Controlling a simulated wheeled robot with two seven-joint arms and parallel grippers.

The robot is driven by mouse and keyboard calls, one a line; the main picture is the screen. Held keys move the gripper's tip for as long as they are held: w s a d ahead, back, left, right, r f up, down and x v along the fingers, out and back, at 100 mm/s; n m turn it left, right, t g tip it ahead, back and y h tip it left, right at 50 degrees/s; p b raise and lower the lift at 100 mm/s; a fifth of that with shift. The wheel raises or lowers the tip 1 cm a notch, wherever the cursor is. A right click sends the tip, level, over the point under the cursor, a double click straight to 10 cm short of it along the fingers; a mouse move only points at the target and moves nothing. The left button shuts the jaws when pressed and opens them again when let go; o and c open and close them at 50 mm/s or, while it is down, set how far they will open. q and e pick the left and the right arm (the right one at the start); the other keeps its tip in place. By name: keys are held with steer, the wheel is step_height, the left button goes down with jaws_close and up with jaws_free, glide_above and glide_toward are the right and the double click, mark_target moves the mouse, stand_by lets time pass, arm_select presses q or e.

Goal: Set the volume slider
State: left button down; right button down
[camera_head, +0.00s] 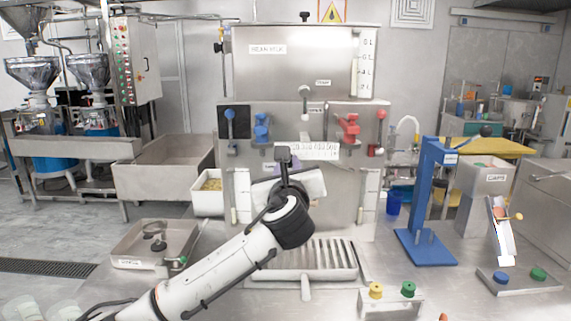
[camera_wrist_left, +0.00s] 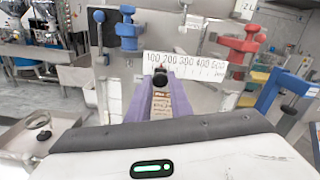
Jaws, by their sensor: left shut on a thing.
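The volume scale (camera_head: 307,151) is a white plate on the front of the steel machine. In the left wrist view the scale (camera_wrist_left: 205,67) reads from 100 to 500. The slider's dark round knob (camera_wrist_left: 160,81) sits just below the plate, near the 100 and 200 marks. My left gripper (camera_wrist_left: 161,95) has purple fingers on both sides of the knob and is shut on it. In the head view my left gripper (camera_head: 286,166) is at the machine front, and my wrist hides the knob. My right gripper is not in view.
Blue valves (camera_head: 261,127) and red valves (camera_head: 349,128) flank the scale above. A drip grate (camera_head: 305,261) lies below. A blue press stand (camera_head: 421,205) stands at right, and yellow and green buttons (camera_head: 392,291) are in front. A tray (camera_head: 152,246) is at left.

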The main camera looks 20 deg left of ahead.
arm_select(q)
steer(key=c, duration=1.6)
jaws_free()
steer(key=b+v, duration=0.1)
steer(key=v, duration=0.9)
steer(key=shift+s, duration=0.2)
